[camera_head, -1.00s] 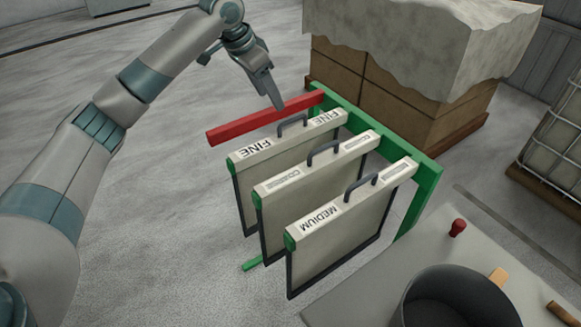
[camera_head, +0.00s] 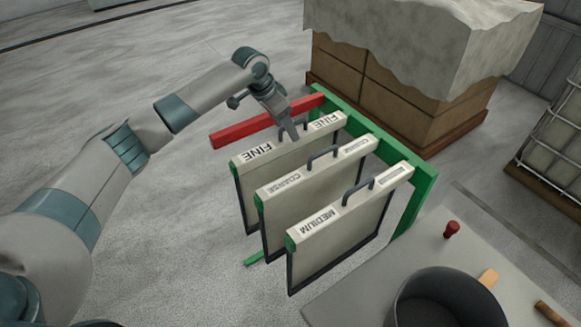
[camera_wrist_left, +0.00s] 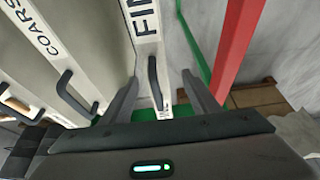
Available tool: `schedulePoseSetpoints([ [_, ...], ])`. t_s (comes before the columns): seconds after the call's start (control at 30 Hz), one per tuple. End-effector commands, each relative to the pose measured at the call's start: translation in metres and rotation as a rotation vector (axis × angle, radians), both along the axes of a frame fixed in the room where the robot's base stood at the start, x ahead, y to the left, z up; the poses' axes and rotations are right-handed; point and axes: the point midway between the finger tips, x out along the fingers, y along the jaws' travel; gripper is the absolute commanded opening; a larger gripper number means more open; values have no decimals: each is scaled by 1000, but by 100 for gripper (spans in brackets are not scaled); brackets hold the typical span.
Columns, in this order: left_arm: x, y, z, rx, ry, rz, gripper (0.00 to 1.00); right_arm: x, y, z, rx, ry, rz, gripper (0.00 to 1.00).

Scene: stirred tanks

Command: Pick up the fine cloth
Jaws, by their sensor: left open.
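The fine cloth (camera_head: 285,165) is a pale panel in a dark-edged frame, with a white top bar marked FINE and a dark arched handle. It hangs upright as the farthest of three panels on a green rack (camera_head: 408,215). My left gripper (camera_head: 292,133) is at its handle, fingers pointing down. In the left wrist view, the open fingers of my left gripper (camera_wrist_left: 165,92) lie on either side of the fine cloth's handle (camera_wrist_left: 154,80), with gaps showing. I cannot tell whether the fingertips reach below the handle. My right gripper is not in view.
The coarse cloth (camera_head: 300,200) and medium cloth (camera_head: 345,235) hang parallel and close by on the near side. A red bar (camera_head: 245,130) runs just behind the fine cloth. Covered boxes (camera_head: 400,95) stand beyond the rack. A table with a dark pot (camera_head: 445,300) is at lower right.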

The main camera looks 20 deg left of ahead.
Motion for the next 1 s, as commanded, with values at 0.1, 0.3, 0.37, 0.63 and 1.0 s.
schedulePoseSetpoints([
  [0.1,1,-1,-4,1,1,0,55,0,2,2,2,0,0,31],
  [0.3,1,-1,-5,0,0,0,55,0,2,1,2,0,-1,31],
  [0.37,1,-1,-5,0,0,0,55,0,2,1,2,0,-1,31],
  [0.63,4,-8,-12,-1,3,-1,55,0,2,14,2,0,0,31],
  [1.0,14,-21,-47,0,1,0,55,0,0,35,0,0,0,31],
])
